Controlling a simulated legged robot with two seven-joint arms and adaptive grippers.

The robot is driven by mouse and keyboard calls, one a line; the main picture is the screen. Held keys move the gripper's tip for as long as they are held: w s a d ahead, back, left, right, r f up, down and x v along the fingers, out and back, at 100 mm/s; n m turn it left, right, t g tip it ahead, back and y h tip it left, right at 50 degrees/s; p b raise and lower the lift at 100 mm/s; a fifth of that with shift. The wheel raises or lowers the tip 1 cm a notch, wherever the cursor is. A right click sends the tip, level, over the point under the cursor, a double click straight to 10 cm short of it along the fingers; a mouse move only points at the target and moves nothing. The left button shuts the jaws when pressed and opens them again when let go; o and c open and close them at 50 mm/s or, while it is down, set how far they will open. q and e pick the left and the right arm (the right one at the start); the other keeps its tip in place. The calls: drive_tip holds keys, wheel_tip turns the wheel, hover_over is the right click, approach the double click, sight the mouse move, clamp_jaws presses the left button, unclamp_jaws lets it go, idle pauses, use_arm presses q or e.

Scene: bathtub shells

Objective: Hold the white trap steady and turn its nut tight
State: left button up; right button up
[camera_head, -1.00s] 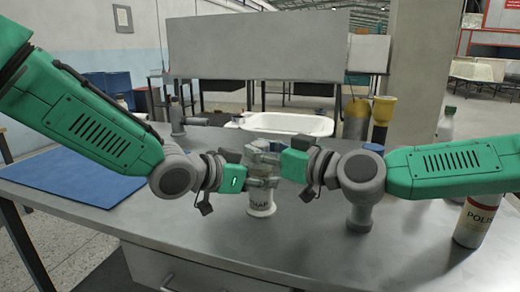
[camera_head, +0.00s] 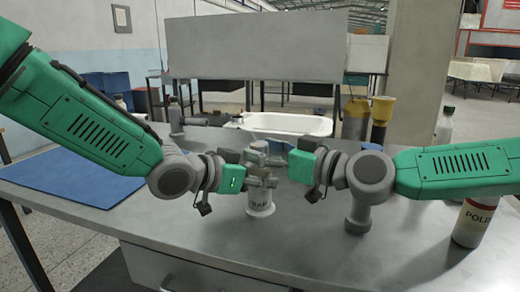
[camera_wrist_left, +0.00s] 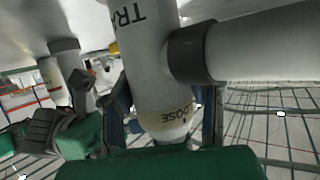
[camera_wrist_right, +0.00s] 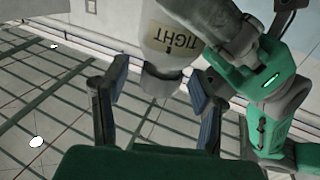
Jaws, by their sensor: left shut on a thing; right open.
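The white trap (camera_head: 261,208) stands upright on the grey table, with its lettering facing me. My left gripper (camera_head: 263,182) is shut on the trap's body; in the left wrist view its fingers (camera_wrist_left: 168,112) lie on either side of the white body (camera_wrist_left: 143,45). A side pipe with a dark collar (camera_wrist_left: 190,54) sticks out there. My right gripper (camera_head: 280,157) is open at the trap's top. In the right wrist view its fingers (camera_wrist_right: 155,105) stand apart on either side of the nut end (camera_wrist_right: 160,82), below a "TIGHT" label (camera_wrist_right: 180,42). Contact there is unclear.
A white can (camera_head: 472,222) stands at the table's right, and a grey bottle (camera_head: 445,128) behind it. A blue mat (camera_head: 80,180) lies on the left. A white tub (camera_head: 290,125) is beyond the table. The table in front of the trap is clear.

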drive_tip(key=v, duration=1.1)
drive_tip(key=shift+s+a+m+t+h, duration=1)
drive_tip(key=shift+a+m+t+h, duration=1.3)
drive_tip(key=shift+h, duration=0.4)
drive_tip(key=x, duration=1)
drive_tip(key=shift+w+r, duration=0.1)
drive_tip(key=shift+w, duration=0.25)
clamp_jaws()
